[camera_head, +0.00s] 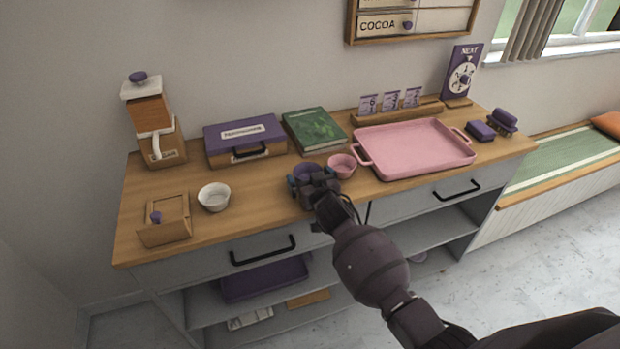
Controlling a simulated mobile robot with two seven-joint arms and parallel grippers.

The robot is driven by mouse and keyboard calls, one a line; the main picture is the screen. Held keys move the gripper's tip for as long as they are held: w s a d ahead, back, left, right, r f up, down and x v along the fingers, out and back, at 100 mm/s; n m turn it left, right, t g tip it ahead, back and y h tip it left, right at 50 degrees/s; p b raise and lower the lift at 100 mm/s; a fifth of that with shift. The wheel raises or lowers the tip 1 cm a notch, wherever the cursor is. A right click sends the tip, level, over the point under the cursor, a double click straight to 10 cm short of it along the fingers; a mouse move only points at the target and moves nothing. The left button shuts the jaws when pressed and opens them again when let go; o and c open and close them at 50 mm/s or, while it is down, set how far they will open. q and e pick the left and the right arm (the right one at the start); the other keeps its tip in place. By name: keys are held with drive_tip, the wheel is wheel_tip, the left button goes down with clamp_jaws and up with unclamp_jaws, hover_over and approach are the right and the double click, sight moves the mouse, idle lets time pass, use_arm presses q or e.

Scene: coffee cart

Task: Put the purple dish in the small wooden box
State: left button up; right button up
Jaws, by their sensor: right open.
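The purple dish (306,171) is on the counter near its middle, partly hidden behind my right gripper. My right gripper (308,183) reaches in from the lower right and is open right at the dish's near side. I cannot tell whether its fingers touch the dish. The small wooden box (166,233) stands at the counter's front left, with a purple knob (155,217) on it. I cannot clearly make out its inside. My left gripper is out of view.
A pink bowl (342,166) is close to the right of the purple dish, and a pink tray (415,146) beyond it. A white bowl (213,198) stands between the box and my gripper. A purple-lidded case (243,137) and green book (316,130) lie behind.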

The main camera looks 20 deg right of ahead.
drive_tip(key=s+r+p, duration=0.1)
drive_tip(key=s, duration=0.9)
drive_tip(key=shift+s+d, duration=0.2)
drive_tip(key=shift+s, duration=0.15)
